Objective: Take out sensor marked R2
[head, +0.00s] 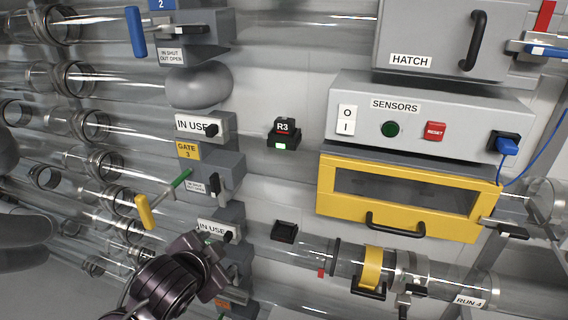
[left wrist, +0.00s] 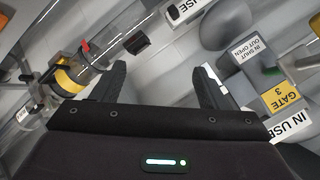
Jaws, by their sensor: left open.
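No label reading R2 shows in either view. A black sensor marked R3 (head: 283,130), with a green light, sits on the back panel in the head view. Below it is a small black holder (head: 284,232) with no readable mark; it looks empty. A black block that looks like this holder shows at the top of the left wrist view (left wrist: 137,43). My left gripper (head: 212,242) is at the lower middle of the head view, left of the black holder. In the left wrist view its two dark fingers (left wrist: 158,82) are apart with nothing between them. My right gripper is not in view.
A grey SENSORS box (head: 460,110) with switch and buttons stands above a yellow-framed windowed drawer (head: 410,205). A clear tube with a yellow collar (head: 372,268) runs below. Gate 3's yellow handle (head: 144,212) and IN USE signs (head: 196,126) crowd the left.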

